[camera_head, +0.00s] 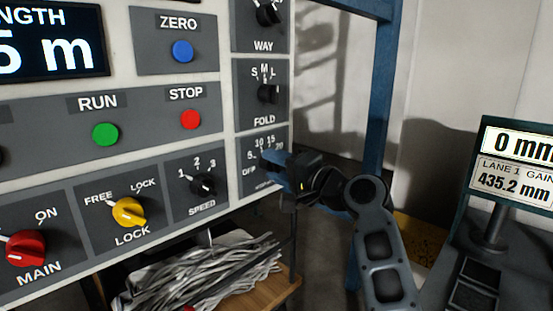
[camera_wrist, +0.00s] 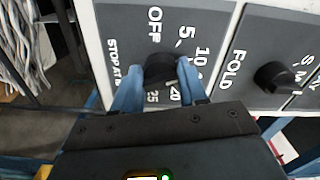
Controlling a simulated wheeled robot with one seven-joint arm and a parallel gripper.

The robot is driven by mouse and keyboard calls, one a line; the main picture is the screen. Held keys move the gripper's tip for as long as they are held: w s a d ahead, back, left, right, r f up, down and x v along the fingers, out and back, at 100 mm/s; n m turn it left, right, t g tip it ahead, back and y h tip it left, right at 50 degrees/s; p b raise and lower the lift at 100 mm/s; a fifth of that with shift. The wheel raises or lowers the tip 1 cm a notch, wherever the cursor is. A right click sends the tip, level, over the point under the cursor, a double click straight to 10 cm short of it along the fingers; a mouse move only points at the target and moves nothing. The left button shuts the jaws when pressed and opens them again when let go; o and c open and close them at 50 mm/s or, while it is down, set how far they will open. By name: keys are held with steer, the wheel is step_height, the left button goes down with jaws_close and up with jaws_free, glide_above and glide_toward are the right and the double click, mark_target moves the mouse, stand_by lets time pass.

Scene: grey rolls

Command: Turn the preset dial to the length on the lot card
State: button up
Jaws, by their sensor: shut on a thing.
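The preset dial (camera_wrist: 160,66) is a black knob on a grey panel (camera_head: 247,144) marked OFF, 5, 10, 15, 20, 25, with partly covered "STOP AT" lettering. My gripper (camera_wrist: 159,84) has its two blue fingers on either side of the knob and is shut on it. In the head view my gripper (camera_head: 272,165) reaches in from the right and covers the knob and part of its scale. I cannot tell which mark the dial points to. I do not see a lot card with a readable length.
The FOLD knob (camera_head: 267,94) is just above the dial, and the SPEED knob (camera_head: 203,185) is to its left. Red STOP (camera_head: 191,119) and green RUN (camera_head: 105,134) buttons are further left. A blue post (camera_head: 378,90) stands behind my arm. A display (camera_head: 515,165) is at right.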

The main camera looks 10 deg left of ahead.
steer(key=shift+m, duration=0.4)
steer(key=o, duration=1)
steer(key=shift+b+v, duration=0.55)
steer(key=shift+v, duration=3.35)
